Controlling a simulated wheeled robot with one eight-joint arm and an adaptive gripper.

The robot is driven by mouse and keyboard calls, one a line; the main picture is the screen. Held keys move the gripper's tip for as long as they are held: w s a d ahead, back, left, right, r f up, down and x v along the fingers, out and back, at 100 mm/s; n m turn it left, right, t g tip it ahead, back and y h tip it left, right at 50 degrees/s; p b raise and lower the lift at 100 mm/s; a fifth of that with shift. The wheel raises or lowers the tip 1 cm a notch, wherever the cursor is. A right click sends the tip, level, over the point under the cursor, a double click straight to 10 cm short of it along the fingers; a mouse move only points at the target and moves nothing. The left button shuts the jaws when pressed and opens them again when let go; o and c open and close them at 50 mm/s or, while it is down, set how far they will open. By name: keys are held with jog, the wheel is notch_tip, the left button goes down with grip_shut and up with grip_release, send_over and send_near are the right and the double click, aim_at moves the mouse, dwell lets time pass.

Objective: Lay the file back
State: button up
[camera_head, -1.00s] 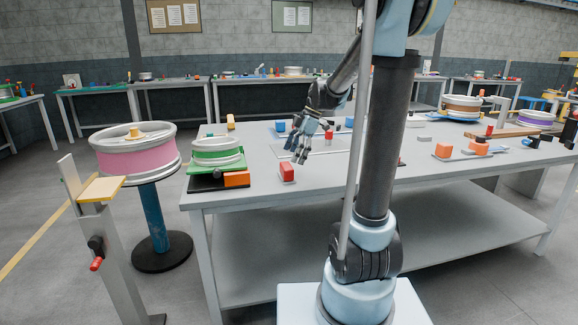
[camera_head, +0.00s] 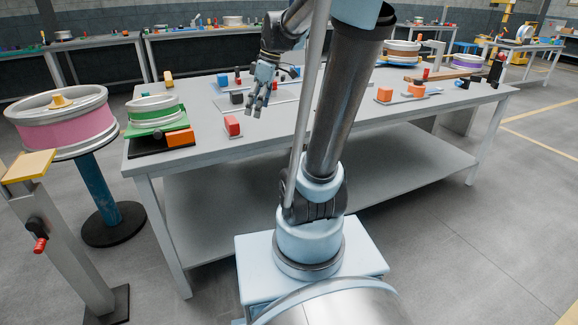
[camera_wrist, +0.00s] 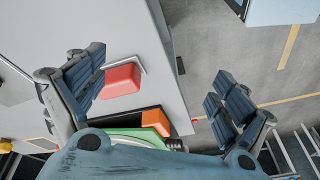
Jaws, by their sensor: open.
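My gripper (camera_head: 258,103) is open above the near left part of the grey workbench (camera_head: 330,118). Nothing shows between its fingers. In the wrist view, the open gripper (camera_wrist: 158,82) has a red block (camera_wrist: 121,80) beneath it, nearer the left fingers, beside a thin pale angled edge. That red block (camera_head: 232,126) stands near the bench's front edge in the head view, below and left of the fingertips. I cannot pick out the file for certain in either view.
A green-banded wheel (camera_head: 153,110) and an orange block (camera_head: 180,138) sit at the bench's left end. A pink-banded wheel (camera_head: 62,128) rests on a stand beside it. Orange blocks (camera_head: 385,94) lie to the right. The front middle of the bench is clear.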

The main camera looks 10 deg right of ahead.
jog(key=s+d+f+m+t+h, duration=0.1)
jog(key=s+d+f+m, duration=0.2)
jog(key=s+f+m, duration=0.3)
jog(key=s+d+f+m+t+h, duration=0.1)
jog(key=s+d+f+m+h, duration=0.1)
jog(key=s+d+f+m, duration=0.2)
jog(key=s+f+m, duration=0.3)
jog(key=s+f, duration=0.1)
jog(key=s, duration=0.3)
jog(key=shift+s+d+f+m, duration=0.2)
jog(key=shift+d+f+m, duration=0.05)
jog(key=shift+m, duration=0.05)
dwell(0.4)
